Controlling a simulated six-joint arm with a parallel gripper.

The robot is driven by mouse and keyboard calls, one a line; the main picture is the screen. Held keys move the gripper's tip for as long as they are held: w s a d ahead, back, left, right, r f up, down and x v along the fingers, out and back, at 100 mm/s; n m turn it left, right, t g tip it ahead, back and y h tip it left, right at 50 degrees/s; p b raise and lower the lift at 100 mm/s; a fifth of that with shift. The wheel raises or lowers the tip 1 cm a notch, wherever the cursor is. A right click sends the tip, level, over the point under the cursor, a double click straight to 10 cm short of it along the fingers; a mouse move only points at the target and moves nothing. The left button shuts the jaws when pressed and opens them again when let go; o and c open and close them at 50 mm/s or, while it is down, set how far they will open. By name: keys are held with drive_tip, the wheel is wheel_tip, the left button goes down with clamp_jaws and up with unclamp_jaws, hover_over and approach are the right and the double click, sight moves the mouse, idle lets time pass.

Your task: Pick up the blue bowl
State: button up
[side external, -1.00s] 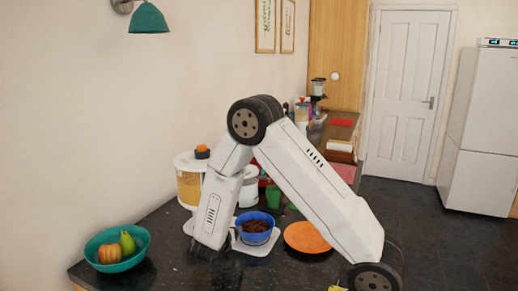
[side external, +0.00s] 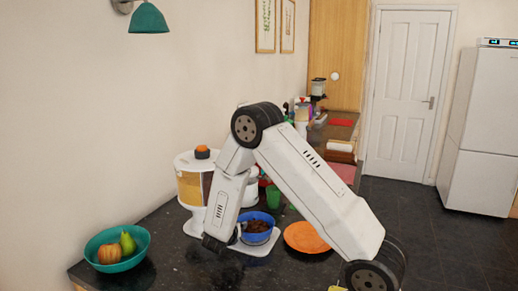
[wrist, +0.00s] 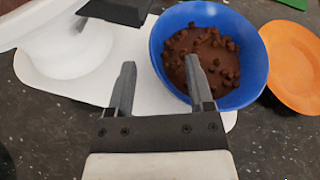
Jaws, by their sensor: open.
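The blue bowl (side external: 257,236) holds brown chunky food and rests on a white board on the dark counter. In the wrist view the bowl (wrist: 252,88) is at the upper middle right. My gripper (wrist: 158,76) is open, its two fingers apart. The right finger overlaps the bowl's left part in the picture, and the left finger lies over the white board left of the bowl. I cannot tell whether a finger touches the bowl. In the side view the fingers are hardly visible beside the bowl's left side.
An orange plate (side external: 306,237) lies right of the bowl. A white-based dispenser (side external: 192,188) stands behind my arm. A teal bowl (side external: 104,262) with fruit is at the front left. The counter between is clear.

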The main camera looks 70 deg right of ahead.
drive_tip(key=shift+x, duration=1)
clamp_jaws()
